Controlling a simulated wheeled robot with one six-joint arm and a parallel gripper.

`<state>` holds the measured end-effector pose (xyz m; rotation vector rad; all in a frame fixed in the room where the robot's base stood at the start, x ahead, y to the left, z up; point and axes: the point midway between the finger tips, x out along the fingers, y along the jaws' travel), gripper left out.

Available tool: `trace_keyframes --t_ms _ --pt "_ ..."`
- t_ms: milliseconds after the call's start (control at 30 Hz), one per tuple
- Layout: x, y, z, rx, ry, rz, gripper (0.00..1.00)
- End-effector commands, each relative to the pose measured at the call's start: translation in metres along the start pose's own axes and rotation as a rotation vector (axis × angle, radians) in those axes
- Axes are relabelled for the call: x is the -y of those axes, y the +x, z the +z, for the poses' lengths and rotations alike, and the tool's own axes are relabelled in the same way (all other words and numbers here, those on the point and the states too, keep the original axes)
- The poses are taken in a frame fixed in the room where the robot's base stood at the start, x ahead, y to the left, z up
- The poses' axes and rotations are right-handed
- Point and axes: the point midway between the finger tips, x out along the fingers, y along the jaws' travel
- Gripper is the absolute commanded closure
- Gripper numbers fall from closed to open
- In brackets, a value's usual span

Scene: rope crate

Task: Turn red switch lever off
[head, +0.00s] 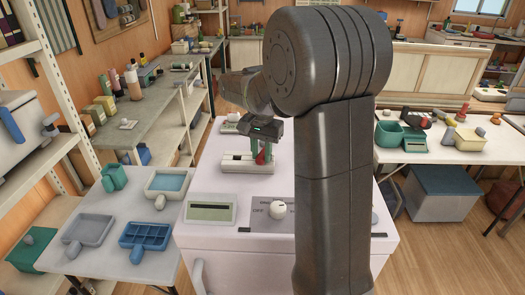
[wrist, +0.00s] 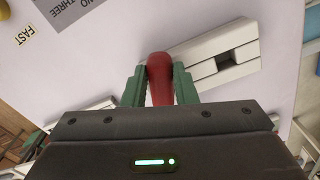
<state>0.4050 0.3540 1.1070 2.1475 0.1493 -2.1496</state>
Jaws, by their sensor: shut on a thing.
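The red switch lever (wrist: 158,70) stands between the two green fingers of my gripper (wrist: 159,88) in the wrist view, and the fingers are shut on it. In the head view the gripper (head: 262,150) points down at the white switch base (head: 236,163) on top of the white cabinet. A small part of the red lever (head: 261,157) shows there beside the green fingers. In the wrist view the base (wrist: 212,50) has a slot and a dark square opening to the right of the lever. The lower end of the lever is hidden by the gripper body.
The cabinet top (head: 205,178) also bears a display panel (head: 211,208) and a white rotary knob (head: 279,209) on a grey plate, nearer the camera. My arm hides the cabinet's right part. A side table (head: 100,262) with trays stands at the left.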

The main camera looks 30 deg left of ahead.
Motion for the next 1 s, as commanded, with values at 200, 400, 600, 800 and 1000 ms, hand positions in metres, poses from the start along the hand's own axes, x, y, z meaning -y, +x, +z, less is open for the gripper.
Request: trace_keyframes --t_ms 200,400,600,800,1000 --pt "0.000 -0.001 -0.001 -0.002 0.000 -0.002 0.67" --pt "0.000 -0.001 0.000 -0.002 -0.001 -0.002 0.53" --pt "0.000 -0.003 -0.001 -0.002 -0.001 -0.002 0.53" --pt "0.001 -0.028 -0.001 -0.005 -0.001 -0.005 0.53" --pt "0.001 -0.075 -0.001 -0.006 -0.001 -0.006 0.53"
